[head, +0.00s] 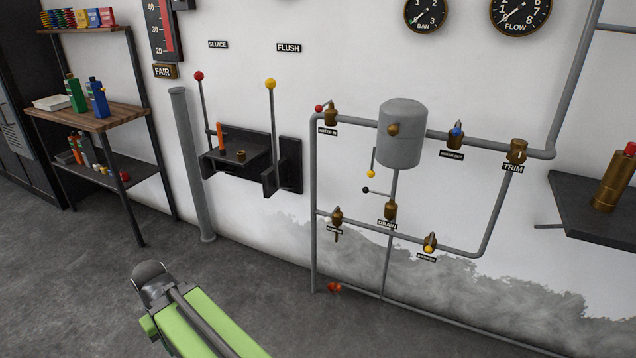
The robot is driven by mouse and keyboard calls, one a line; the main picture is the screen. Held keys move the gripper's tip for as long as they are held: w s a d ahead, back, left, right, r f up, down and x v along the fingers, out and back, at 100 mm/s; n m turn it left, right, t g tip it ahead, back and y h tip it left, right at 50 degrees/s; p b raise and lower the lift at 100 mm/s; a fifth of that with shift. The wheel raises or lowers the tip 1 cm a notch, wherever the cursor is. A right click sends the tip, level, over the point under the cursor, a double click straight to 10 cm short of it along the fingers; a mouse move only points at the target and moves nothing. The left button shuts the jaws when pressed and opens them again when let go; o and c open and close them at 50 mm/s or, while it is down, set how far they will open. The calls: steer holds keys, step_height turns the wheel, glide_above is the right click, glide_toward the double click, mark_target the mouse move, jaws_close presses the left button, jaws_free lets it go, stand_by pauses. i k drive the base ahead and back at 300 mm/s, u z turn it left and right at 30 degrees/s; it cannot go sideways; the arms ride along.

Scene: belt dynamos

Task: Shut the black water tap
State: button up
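The tap with a black-knobbed lever (366,190) is on the wall pipework, at the brass valve (390,210) above the DRAIN label. The lever points left, roughly level, across the vertical pipe that runs down from the grey tank (401,140). The knob stands clear of the wall and nothing touches it. A green link of my arm shows at the bottom, left of the pipework and well short of it. My gripper's fingers are not visible.
Nearby taps have red (319,108), yellow (371,174), blue (456,132) and white (328,220) ends. A lever bracket (292,165) sticks out left of the pipes. A dark shelf (590,215) juts out at right. The floor before the pipework is mostly clear.

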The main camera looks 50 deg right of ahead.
mark_target(364, 189)
steer(key=i, duration=1.8)
steer(key=z, duration=0.8)
steer(key=k, duration=0.9)
steer(key=z, duration=0.1)
steer(key=i, duration=0.95)
steer(key=u, duration=0.1)
